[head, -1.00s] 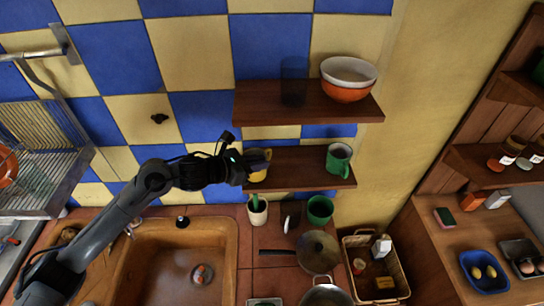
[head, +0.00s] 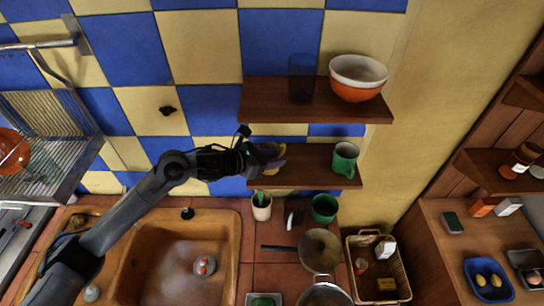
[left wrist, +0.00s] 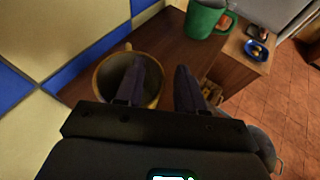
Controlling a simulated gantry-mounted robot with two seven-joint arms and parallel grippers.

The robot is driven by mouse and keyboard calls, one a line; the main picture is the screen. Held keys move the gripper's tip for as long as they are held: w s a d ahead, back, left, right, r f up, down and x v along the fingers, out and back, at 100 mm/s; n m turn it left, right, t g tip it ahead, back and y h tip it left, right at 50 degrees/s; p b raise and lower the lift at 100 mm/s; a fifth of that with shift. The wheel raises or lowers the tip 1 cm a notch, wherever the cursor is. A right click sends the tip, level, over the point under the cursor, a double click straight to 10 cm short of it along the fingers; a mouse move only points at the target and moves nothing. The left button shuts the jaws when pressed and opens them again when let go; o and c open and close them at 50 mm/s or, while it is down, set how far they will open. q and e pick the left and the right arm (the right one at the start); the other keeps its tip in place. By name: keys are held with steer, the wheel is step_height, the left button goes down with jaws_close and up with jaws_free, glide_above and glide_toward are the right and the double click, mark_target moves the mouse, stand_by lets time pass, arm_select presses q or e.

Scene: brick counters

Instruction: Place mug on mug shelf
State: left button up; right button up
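A yellow mug (head: 271,171) is at the left end of the lower wooden shelf (head: 310,180), mostly hidden behind my left gripper in the head view. In the left wrist view the mug (left wrist: 103,82) looks upright, with its round rim showing. My left gripper (head: 279,158) is at the mug. In the left wrist view its fingers (left wrist: 160,85) are spread apart, one over the mug's opening and the other outside its right side. A green mug (head: 345,158) stands at the shelf's right end. My right gripper is not in view.
The upper shelf (head: 225,110) holds a dark glass (head: 301,78) and stacked bowls (head: 357,78). Below are a sink (head: 160,265), a utensil cup (head: 261,206), a green pot (head: 324,208), a pan (head: 319,248) and a basket (head: 376,240). The lower shelf's middle is clear.

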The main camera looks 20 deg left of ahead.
arm_select(q)
steer(key=shift+r, duration=0.15)
steer(key=b+v, duration=0.3)
steer(key=v, duration=0.9)
steer(key=s+d+f+n+y, duration=0.35)
steer(key=f+n, duration=0.45)
steer(key=n, duration=0.4)
steer(key=s+d+f+n+y, duration=0.25)
steer(key=s+f+n, duration=0.25)
steer(key=f+n, duration=0.45)
steer(key=s+f+n+g, duration=0.3)
steer(key=s+f+n, duration=0.1)
steer(key=s+n, duration=0.5)
steer(key=s+a+f+n+g+y, duration=0.1)
steer(key=s+f+n+g, duration=0.3)
steer(key=s+n, duration=0.6)
steer(key=shift+s+f+n+y, duration=0.3)
steer(key=shift+s+f+n, duration=0.1)
steer(key=shift+n, duration=0.35)
steer(key=shift+w+r, duration=0.1)
